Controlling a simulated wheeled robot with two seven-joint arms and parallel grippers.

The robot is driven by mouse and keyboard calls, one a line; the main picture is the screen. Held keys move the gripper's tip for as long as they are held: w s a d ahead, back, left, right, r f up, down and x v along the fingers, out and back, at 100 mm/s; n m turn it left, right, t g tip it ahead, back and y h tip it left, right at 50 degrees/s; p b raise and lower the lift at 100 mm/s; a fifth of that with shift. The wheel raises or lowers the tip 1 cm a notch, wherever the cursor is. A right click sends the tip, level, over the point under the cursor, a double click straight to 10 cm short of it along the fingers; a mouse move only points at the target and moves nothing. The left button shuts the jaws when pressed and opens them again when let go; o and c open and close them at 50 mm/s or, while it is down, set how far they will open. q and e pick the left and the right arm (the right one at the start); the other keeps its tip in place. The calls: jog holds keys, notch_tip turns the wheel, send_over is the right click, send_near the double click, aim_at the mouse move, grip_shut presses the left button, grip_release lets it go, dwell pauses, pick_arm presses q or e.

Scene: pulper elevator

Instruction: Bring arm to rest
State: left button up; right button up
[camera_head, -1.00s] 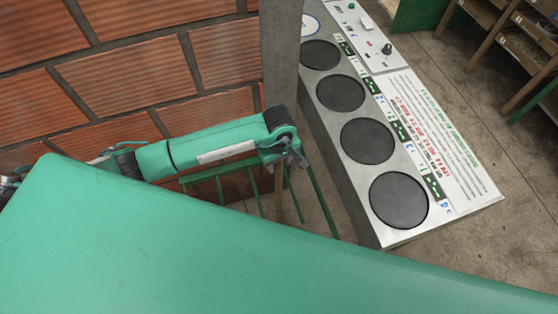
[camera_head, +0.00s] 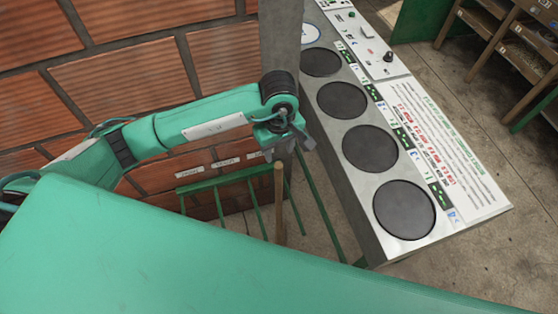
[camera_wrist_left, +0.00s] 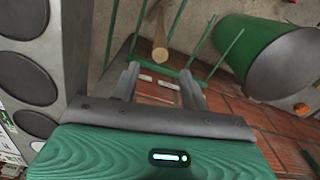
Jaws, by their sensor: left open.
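My left arm comes in from the left in the head view. Its gripper (camera_head: 285,148) hangs in the air above a green metal rail rack, just left of the grey console. The jaws are open and nothing shows between them. In the left wrist view the two fingers (camera_wrist_left: 160,84) stand apart, with the rack and floor beyond them. My right gripper does not show in either view.
The console (camera_head: 365,222) has several round black pads. A wooden handle (camera_head: 279,200) stands at the green rack (camera_head: 222,181). A brick wall (camera_head: 130,62) runs behind my arm. Wooden shelves (camera_head: 497,45) stand at upper right. A green cylinder (camera_wrist_left: 262,50) shows in the wrist view.

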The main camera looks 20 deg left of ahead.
pick_arm(q)
jog(key=shift+r, duration=0.8)
